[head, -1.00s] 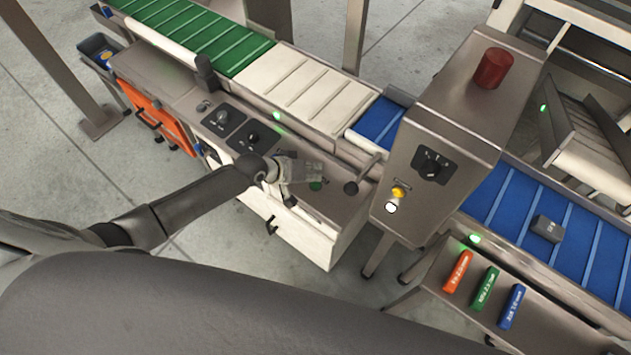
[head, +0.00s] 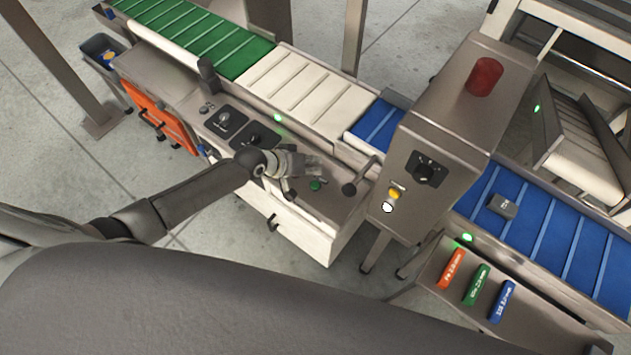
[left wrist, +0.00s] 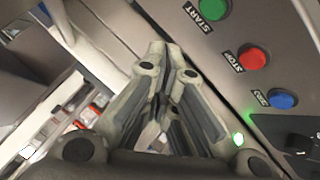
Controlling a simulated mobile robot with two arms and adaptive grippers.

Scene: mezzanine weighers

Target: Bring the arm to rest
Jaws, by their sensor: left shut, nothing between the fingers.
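My left gripper (head: 312,168) is over the grey control console (head: 340,205) in front of the conveyor. It is just above and beside a green button (head: 316,185) and touches nothing that I can make out. In the left wrist view its fingers (left wrist: 168,62) come together at the tips, shut and empty. That view also shows a panel with a green START button (left wrist: 215,8), a red STOP button (left wrist: 253,57) and a blue button (left wrist: 283,99). My right gripper is not in view.
A grey cabinet (head: 450,125) with a red beacon (head: 485,76) straddles the conveyor right of the gripper. A dark block (head: 502,205) lies on the blue belt (head: 565,235). Orange (head: 452,268), green (head: 476,284) and blue (head: 503,301) bars lie on a side shelf. A lever knob (head: 349,189) stands close by.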

